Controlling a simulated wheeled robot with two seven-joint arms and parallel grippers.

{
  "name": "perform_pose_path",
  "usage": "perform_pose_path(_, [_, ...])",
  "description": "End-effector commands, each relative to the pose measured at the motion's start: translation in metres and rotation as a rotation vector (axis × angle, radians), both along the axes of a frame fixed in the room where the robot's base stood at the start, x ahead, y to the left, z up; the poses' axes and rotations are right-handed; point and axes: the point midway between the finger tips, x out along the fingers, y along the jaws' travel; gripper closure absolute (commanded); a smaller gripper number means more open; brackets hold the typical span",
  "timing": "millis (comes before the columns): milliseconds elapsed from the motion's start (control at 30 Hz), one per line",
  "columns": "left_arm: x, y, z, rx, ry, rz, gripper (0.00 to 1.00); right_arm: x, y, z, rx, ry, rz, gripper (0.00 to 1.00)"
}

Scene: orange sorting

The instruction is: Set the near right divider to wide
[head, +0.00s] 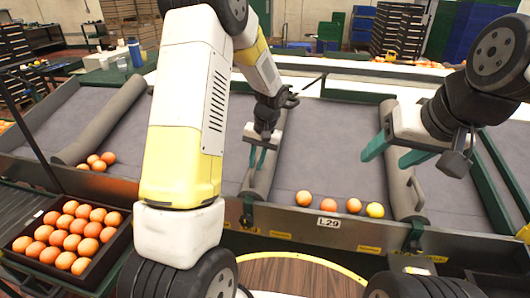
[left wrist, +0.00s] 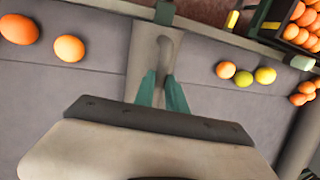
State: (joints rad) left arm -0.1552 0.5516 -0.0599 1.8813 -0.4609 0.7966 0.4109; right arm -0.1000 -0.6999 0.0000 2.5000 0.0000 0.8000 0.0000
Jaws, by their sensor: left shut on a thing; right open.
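Padded grey dividers split the sloped grey sorting surface into lanes. The middle divider (head: 254,184) runs from the far edge to the front rail. My left gripper (head: 257,158) is over it, its green fingers at the divider's sides. In the left wrist view, the fingers (left wrist: 162,92) are shut on the middle divider (left wrist: 145,52), well back from its end. The right divider (head: 401,188) stands at the right. My right gripper (head: 390,152) is open, its fingers spread above the right divider, and holds nothing. Part of the middle divider is hidden by my left gripper.
Several fruits (head: 100,162) lie left. A full black crate (head: 108,250) stands front left. A left divider (head: 100,125) lies slanted.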

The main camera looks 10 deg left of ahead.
Motion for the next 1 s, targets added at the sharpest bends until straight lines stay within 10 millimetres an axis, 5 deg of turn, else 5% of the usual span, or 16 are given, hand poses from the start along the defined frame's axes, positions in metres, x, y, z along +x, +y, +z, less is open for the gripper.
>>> perform_pose_path(833, [0.000, 0.001, 0.001, 0.000, -0.001, 0.001, 1.00, 0.000, 0.000, 0.000, 0.000, 0.000, 0.000, 0.41])
perform_pose_path(1000, [0.002, 0.029, 0.001, 0.002, -0.002, 0.006, 1.00, 0.000, 0.000, 0.000, 0.000, 0.000, 0.000, 0.41])
